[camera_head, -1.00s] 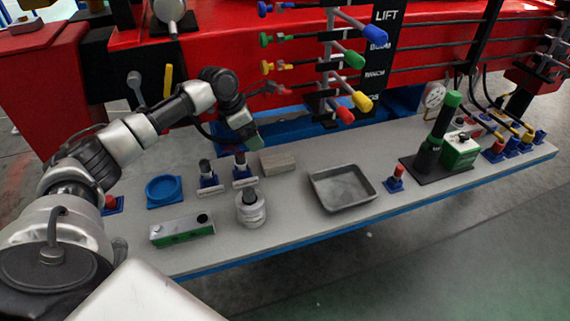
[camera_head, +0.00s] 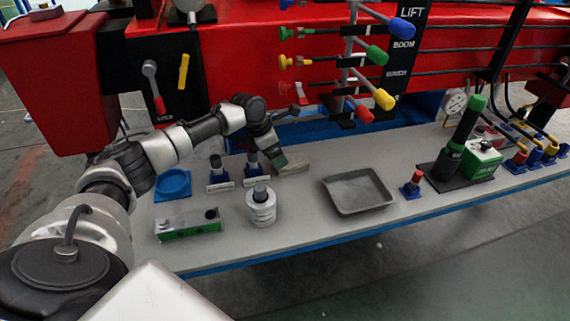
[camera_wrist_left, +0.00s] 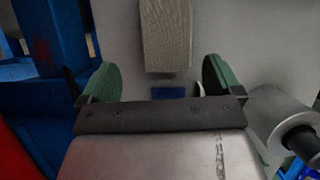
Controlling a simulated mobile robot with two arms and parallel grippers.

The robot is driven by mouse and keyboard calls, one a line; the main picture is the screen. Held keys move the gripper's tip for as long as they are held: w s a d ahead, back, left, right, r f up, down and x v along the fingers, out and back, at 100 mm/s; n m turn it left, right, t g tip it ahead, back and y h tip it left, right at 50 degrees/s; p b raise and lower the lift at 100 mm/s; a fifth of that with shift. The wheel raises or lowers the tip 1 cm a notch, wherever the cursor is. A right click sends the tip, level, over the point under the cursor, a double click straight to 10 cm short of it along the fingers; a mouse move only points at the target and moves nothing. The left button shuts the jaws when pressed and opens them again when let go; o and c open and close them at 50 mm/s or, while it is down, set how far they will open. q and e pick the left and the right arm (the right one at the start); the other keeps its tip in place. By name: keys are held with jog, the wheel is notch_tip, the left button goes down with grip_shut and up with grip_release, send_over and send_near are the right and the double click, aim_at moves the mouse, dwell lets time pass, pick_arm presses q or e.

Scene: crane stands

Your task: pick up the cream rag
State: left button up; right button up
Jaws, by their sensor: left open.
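The cream rag (camera_head: 292,163) is a folded, beige, block-like cloth lying on the grey bench behind the white canister. It also shows in the left wrist view (camera_wrist_left: 166,35) at the top middle, just ahead of the fingers and between their lines. My left gripper (camera_head: 282,163) hangs beside the rag's left end in the head view. In the wrist view its green fingers (camera_wrist_left: 160,82) stand wide apart with no cloth between them. Whether a finger touches the rag cannot be told. My right gripper is not in view.
A white canister (camera_head: 261,207) stands in front of the rag, and two dark-knobbed stands are to its left. A grey tray (camera_head: 358,192) lies to the right. A green-and-white level box (camera_head: 189,225) and a blue dish (camera_head: 173,183) are at left. Coloured levers (camera_head: 384,98) hang above the bench.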

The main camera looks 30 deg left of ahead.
aim_at(292, 159)
pick_arm(q)
jog(key=shift+g, duration=0.3)
jog(key=d+f, duration=0.1)
jog(key=w+d+f, duration=0.1)
jog(key=f, duration=0.1)
jog(key=d+f, duration=0.1)
jog(key=shift+w+d+f, duration=0.3)
jog(key=shift+w, duration=0.05)
jog(key=shift+w+a+f, duration=0.15)
jog(key=shift+w+f, duration=0.05)
jog(key=shift+a, duration=0.15)
jog(key=shift+r, duration=0.15)
jog(key=c, duration=0.5)
jog(key=shift+a, duration=0.15)
jog(key=c, duration=0.5)
jog(key=shift+a+r, duration=0.1)
jog(key=shift+r, duration=0.4)
notch_tip(292, 159, up, 4)
jog(key=shift+f, duration=0.2)
jog(key=s+r+p, duration=0.1)
jog(key=s+r, duration=0.5)
jog(key=s, duration=0.5)
jog(key=shift+s+d+r+p, duration=0.35)
jog(key=shift+p, duration=0.05)
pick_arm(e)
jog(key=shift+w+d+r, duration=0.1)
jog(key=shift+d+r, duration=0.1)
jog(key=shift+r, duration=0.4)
